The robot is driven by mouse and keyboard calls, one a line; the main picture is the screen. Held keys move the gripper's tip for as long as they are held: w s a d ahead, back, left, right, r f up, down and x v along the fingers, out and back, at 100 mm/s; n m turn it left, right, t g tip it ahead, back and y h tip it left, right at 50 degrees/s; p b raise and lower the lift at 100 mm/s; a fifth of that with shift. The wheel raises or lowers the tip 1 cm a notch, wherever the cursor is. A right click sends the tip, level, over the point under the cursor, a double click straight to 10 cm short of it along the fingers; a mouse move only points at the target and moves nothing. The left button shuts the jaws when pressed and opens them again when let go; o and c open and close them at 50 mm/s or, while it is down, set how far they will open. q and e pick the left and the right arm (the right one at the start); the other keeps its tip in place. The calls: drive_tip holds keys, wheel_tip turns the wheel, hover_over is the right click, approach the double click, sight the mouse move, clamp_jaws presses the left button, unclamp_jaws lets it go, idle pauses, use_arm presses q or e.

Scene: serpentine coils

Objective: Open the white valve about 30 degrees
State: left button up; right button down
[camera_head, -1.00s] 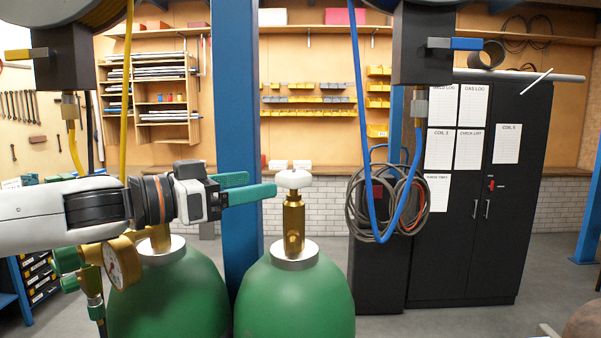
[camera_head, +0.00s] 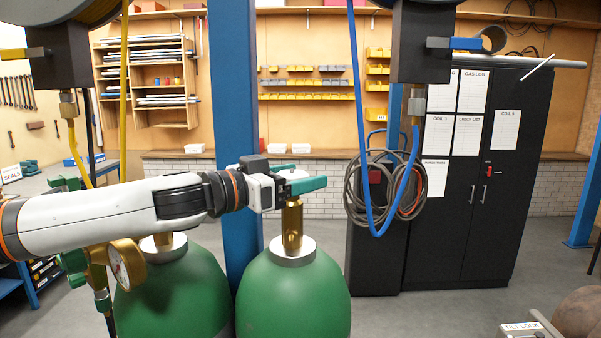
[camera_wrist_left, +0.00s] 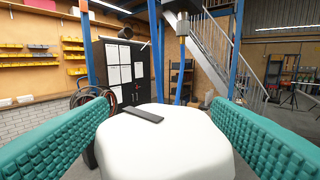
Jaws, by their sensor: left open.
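The white valve (camera_head: 293,174) is a knob on top of a brass stem (camera_head: 292,222), which rises from the right green cylinder (camera_head: 293,300). In the left wrist view the white valve (camera_wrist_left: 165,145) fills the lower middle, with a dark mark on its top. My left gripper (camera_head: 307,182) is at the valve's height, with its green fingers on either side of the knob. In the left wrist view the left gripper (camera_wrist_left: 160,135) is open around it; contact cannot be told. The near finger hides part of the knob in the head view. My right gripper is not in view.
A second green cylinder (camera_head: 170,295) with a brass gauge (camera_head: 120,265) stands left, below my left arm. A blue post (camera_head: 233,120) rises behind the cylinders. A blue hose (camera_head: 357,120) hangs right of the valve. A black cabinet (camera_head: 480,190) stands behind at the right.

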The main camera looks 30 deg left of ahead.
use_arm(q)
drive_tip(key=shift+w, duration=0.45)
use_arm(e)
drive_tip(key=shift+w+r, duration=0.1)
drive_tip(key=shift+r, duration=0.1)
use_arm(q)
drive_tip(key=shift+d, duration=0.1)
drive_tip(key=shift+d, duration=0.1)
